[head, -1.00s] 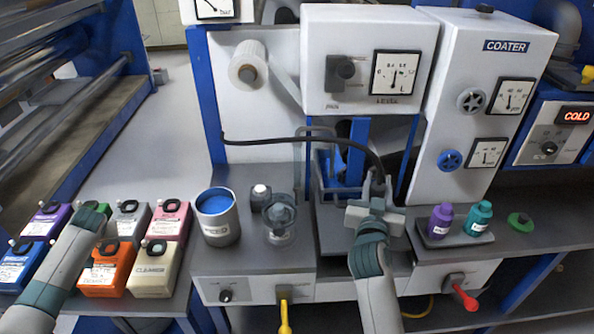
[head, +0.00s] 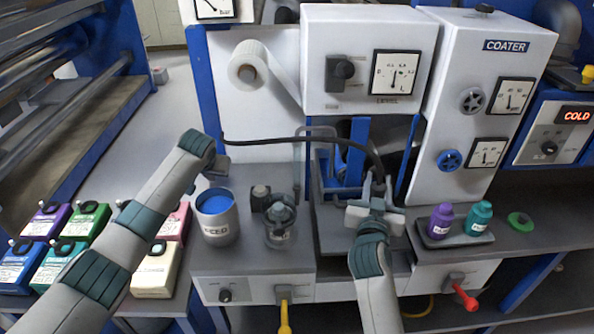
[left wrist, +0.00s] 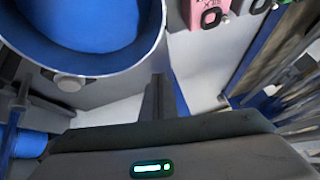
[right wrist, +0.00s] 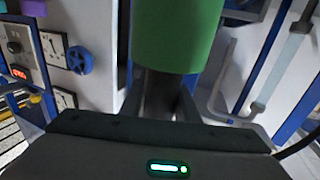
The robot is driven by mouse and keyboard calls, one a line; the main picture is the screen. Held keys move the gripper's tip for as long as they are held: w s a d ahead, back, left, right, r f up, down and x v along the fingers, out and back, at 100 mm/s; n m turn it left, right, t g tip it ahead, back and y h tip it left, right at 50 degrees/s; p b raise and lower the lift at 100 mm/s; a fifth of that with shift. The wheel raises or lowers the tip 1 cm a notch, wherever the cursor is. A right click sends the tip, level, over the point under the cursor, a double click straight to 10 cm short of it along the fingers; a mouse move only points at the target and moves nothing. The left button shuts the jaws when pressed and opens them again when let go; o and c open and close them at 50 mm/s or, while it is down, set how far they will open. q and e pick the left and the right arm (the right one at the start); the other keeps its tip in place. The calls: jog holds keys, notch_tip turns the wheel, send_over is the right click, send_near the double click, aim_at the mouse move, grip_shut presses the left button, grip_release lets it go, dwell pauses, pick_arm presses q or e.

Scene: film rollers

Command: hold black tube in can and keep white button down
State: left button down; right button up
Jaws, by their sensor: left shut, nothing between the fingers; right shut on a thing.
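The grey can (head: 218,229) with a blue inside stands on the bench at centre left. Its blue inside (left wrist: 85,35) fills the upper left of the left wrist view, with a pale round button (left wrist: 68,82) near the rim; I cannot tell if it is pressed. My left gripper (head: 219,165) is shut and empty, just behind and above the can. The black tube (head: 290,140) arches from the blue post to my right gripper (head: 378,190), which is shut on its end, away from the can. A green cylinder (right wrist: 170,35) hides the right fingertips in the right wrist view.
Several coloured bottles (head: 85,222) stand at left. Purple and teal bottles (head: 479,220) share a tray at right. The coater cabinet (head: 460,110) rises behind.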

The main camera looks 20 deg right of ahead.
pick_arm(q)
jog(key=s+d+r+m+h, duration=0.1)
jog(key=d+r, duration=0.1)
jog(key=d, duration=0.3)
jog(key=s+d+r+m, duration=0.1)
jog(key=d+r, duration=0.2)
jog(key=d, duration=0.1)
jog(key=r+g, duration=0.1)
send_over(260, 186)
jog(key=s, duration=0.1)
jog(key=shift+s+a, duration=0.15)
jog(key=shift+s, duration=0.1)
jog(key=shift+f, duration=0.15)
jog(key=shift+f, duration=3.4)
jog(key=shift+f, duration=0.5)
dwell(2.3)
